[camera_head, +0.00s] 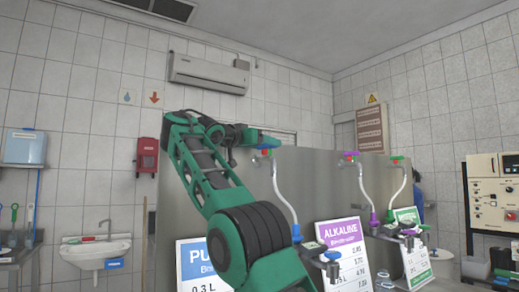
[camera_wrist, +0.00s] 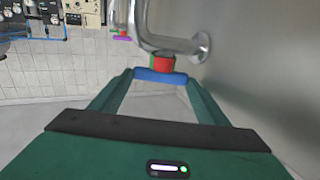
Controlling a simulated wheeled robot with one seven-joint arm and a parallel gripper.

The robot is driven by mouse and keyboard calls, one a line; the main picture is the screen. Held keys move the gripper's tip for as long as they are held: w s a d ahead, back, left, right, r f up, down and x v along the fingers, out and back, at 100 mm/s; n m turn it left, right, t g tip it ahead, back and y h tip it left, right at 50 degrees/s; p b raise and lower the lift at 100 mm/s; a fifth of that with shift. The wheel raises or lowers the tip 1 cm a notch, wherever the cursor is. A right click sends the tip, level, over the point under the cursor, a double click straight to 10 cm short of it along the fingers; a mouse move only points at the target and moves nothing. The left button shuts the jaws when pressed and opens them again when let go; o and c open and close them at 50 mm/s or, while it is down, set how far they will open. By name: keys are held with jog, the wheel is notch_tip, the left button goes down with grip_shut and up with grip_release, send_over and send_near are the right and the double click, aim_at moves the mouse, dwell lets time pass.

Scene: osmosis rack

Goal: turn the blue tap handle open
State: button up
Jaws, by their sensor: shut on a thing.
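The blue tap handle (camera_wrist: 160,75) sits crosswise between my two fingertips in the wrist view, beside a red and green collar (camera_wrist: 162,62) on a metal pipe. My gripper (camera_wrist: 159,79) is shut on the handle, with one finger at each end. In the head view, my gripper (camera_head: 264,139) reaches from the left to the tap at the top of the steel panel. Only a little of the blue handle (camera_head: 268,147) shows there, so its turn angle is hard to tell.
A purple tap handle (camera_head: 349,154) and a green tap handle (camera_head: 397,158) stand further right along the steel panel (camera_head: 312,180). A white hose (camera_head: 282,195) hangs below the gripped tap. Signs and lower spouts stand in front of the panel.

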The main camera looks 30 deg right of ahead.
jog(key=shift+w+a+r, duration=0.1)
jog(key=shift+w+a, duration=0.05)
jog(key=shift+w, duration=0.1)
dwell(0.3)
jog(key=o, duration=1)
jog(key=shift+o, duration=0.2)
jog(key=shift+a, duration=0.15)
jog(key=v, duration=1)
jog(key=shift+a, duration=0.25)
jog(key=shift+s, duration=0.15)
